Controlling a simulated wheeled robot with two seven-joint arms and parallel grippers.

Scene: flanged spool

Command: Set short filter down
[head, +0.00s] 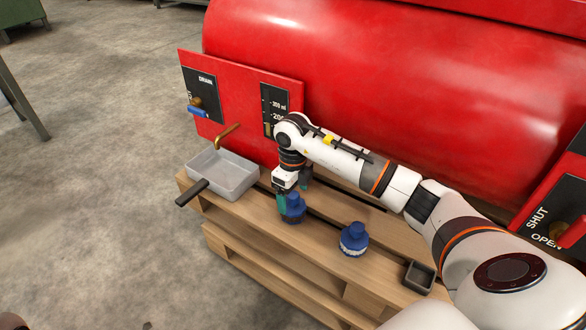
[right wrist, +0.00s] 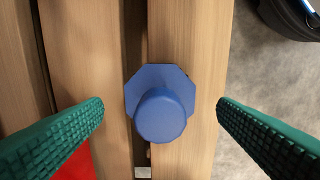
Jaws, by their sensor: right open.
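A blue filter (head: 293,208) with a round knob on top stands upright on the wooden pallet (head: 283,250). In the right wrist view the blue filter (right wrist: 160,110) shows from above, its cap eight-sided under the knob. My right gripper (head: 292,193) is over it, open. In the right wrist view the green fingers (right wrist: 161,104) are apart, one on each side of the filter, with clear gaps. A second blue filter (head: 354,240) with a pale band stands to the right. I cannot tell surely which is shorter. My left gripper is not in view.
A grey tray (head: 236,178) with a dark handle sits at the pallet's left, under a brass spout (head: 228,135). A small dark box (head: 420,277) stands at the right. A red tank (head: 400,75) rises behind. The pallet has gaps between its boards.

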